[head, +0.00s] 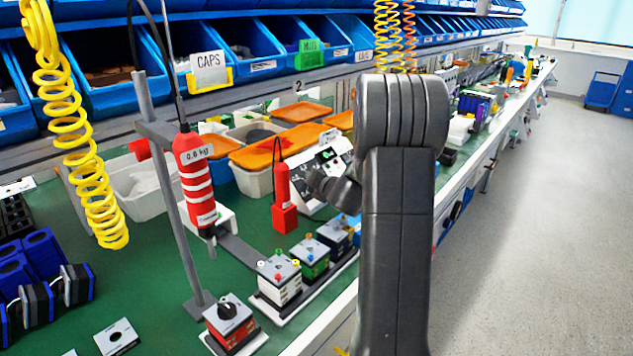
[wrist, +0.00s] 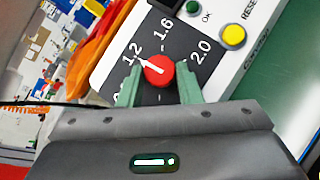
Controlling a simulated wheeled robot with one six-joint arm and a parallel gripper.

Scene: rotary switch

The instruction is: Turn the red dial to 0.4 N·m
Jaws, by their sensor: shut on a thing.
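The red dial (wrist: 159,71) shows in the wrist view on a dark scale plate (wrist: 198,75) with printed marks 1.2, 1.6 and 2.0. Other marks are partly hidden by my gripper. A white pointer line on the dial lies toward the upper left, roughly on the 1.2 side; its exact reading is hard to tell. My gripper (wrist: 159,74) has its two green fingers on either side of the dial, shut on it. In the head view the white control box (head: 328,160) stands behind my arm, which hides the dial there.
A green button and a yellow button (wrist: 233,37) sit beside the scale. In the head view, a red tool (head: 283,197) hangs left of the box, and a larger red-and-white tool (head: 195,175) hangs from a stand. Orange-lidded bins (head: 265,152) stand behind.

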